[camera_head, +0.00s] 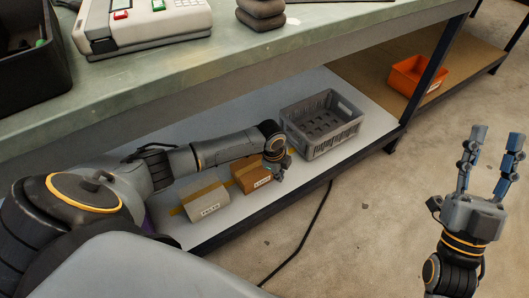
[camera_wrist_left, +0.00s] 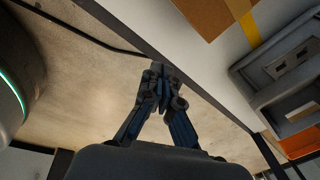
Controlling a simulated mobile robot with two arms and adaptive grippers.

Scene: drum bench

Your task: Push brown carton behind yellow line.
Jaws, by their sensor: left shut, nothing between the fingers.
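The brown carton (camera_head: 252,177) sits on the white lower shelf, with a small label on its front side. Part of it shows at the top of the left wrist view (camera_wrist_left: 200,14). The yellow line (camera_head: 177,211) shows in short pieces beside the cartons; in the left wrist view a yellow strip (camera_wrist_left: 250,30) runs by the carton. My left gripper (camera_head: 279,175) is shut and empty, at the carton's front right; I cannot tell whether it touches. Its fingertips meet in the left wrist view (camera_wrist_left: 158,70). My right gripper (camera_head: 495,135) is open, empty and raised over the floor.
A pale grey carton (camera_head: 204,205) stands left of the brown one. A grey crate (camera_head: 320,130) stands to its right on the shelf (camera_head: 220,236). An orange bin (camera_head: 412,77) is farther right. The bench top (camera_head: 190,65) overhangs the shelf. A black cable lies on the floor.

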